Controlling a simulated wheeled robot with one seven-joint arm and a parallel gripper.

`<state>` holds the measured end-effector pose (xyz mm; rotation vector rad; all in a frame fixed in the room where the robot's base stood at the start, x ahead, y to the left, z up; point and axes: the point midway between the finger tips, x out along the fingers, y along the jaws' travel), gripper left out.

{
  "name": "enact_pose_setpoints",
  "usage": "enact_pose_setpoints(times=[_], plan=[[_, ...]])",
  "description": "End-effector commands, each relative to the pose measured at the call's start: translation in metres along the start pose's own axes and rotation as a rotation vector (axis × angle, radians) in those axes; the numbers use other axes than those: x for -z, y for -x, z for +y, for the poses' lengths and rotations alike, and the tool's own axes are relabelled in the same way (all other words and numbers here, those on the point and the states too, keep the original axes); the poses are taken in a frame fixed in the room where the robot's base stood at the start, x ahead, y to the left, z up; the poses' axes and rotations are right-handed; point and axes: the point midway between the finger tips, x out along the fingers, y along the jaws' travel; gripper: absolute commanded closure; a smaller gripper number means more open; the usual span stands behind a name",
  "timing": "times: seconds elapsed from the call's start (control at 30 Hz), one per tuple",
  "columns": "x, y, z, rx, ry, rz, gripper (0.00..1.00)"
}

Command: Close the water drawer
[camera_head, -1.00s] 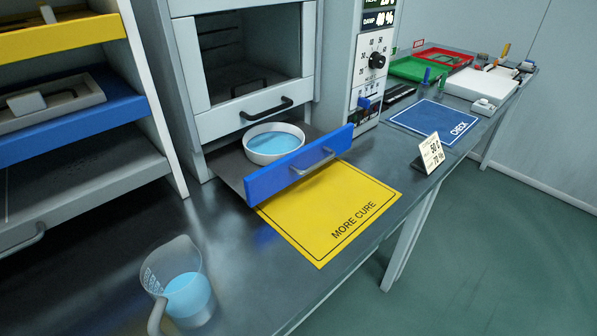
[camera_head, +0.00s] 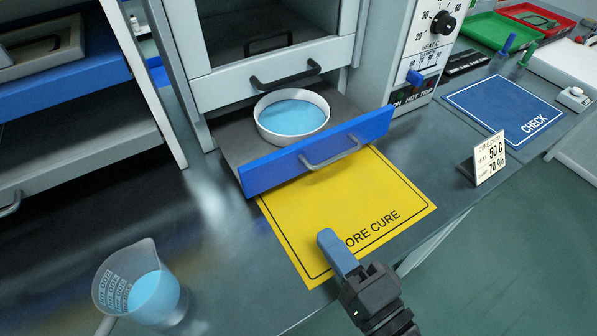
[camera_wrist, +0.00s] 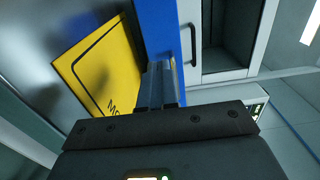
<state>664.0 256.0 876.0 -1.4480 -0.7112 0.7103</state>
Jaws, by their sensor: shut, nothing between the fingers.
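The water drawer (camera_head: 316,152) has a blue front with a grey bar handle (camera_head: 331,153) and is pulled out of the cabinet's base. A white round dish (camera_head: 291,117) of blue water sits in it. In the wrist view the drawer's blue front (camera_wrist: 160,30) runs just beyond my fingers. My gripper (camera_head: 329,237) is shut and empty, over the yellow mat (camera_head: 300,215) in front of the drawer. In the wrist view my gripper (camera_wrist: 160,70) has its fingers together, close to the blue front; I cannot tell whether they touch it.
A clear jug (camera_head: 140,285) of blue liquid stands at the lower left. A small card sign (camera_head: 487,158) stands near the table's right edge. A control panel (camera_head: 425,60) is right of the cabinet. A blue CHECK mat (camera_head: 505,105) lies further right. A shelf (camera_head: 80,150) is at the left.

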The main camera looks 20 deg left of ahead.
Motion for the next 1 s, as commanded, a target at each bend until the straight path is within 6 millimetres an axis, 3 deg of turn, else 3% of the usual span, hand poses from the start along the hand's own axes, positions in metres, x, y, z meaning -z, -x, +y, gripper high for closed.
enact_pose_setpoints(times=[0.17, 0.6, 0.8, 1.0], plan=[[0.0, -0.023, -0.003, 0.0, 0.001, -0.001, 1.0], [0.0, -0.107, -0.002, -0.002, 0.003, 0.0, 1.0], [0.0, -0.129, 0.0, -0.002, 0.001, 0.002, 1.0], [0.001, -0.136, 0.001, -0.002, 0.003, 0.002, 1.0]])
